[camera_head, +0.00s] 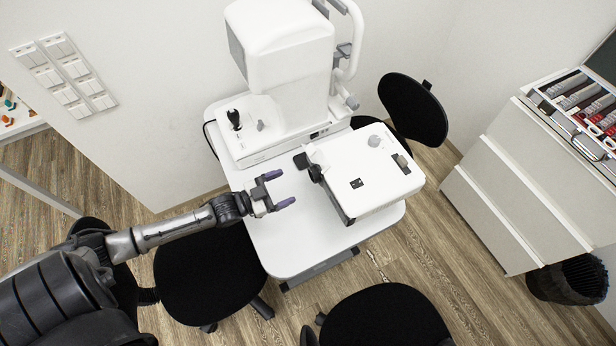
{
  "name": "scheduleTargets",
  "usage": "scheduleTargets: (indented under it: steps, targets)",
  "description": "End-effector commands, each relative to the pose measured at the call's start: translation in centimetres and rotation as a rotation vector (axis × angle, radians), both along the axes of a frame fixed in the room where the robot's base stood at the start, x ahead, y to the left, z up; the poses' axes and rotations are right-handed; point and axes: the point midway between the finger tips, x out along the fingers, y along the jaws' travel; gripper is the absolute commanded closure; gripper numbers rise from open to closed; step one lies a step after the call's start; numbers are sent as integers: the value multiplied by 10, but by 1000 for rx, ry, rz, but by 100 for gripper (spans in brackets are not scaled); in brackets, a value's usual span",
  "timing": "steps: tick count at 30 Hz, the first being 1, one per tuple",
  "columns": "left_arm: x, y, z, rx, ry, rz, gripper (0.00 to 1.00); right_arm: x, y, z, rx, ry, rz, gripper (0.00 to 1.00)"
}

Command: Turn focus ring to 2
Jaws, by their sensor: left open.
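A white boxy device (362,165) lies on the white table. A small black part (315,172) sticks out at its left side, and a grey round knob (374,141) is on its top. I cannot tell which part is the focus ring, and no number marks are readable. My left gripper (281,189) is open and empty, over the table to the left of the device. Its purple-grey fingertips point right, towards the device, with a gap between. My right gripper is not in view.
A tall white eye instrument (285,55) with a black joystick (234,119) stands at the table's back. The white table (290,255) is bare at its front left. Black stools (210,275) surround it. A drawer cabinet (530,170) with a lens case (580,110) is at right.

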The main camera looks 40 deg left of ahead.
Motion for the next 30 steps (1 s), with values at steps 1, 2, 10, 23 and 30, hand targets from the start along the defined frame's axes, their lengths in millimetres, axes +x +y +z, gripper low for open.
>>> scheduleTargets:
  steps: [1,2,10,23,30]
  targets:
    - [10,-3,0,0,-3,1,20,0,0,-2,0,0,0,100]
    - [15,-6,0,0,-3,1,20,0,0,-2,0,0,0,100]
    - [52,-22,0,1,-1,0,20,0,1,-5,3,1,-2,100]
    - [75,-31,0,1,2,0,20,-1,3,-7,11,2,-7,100]
    - [75,-31,-1,1,2,0,20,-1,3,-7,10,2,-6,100]
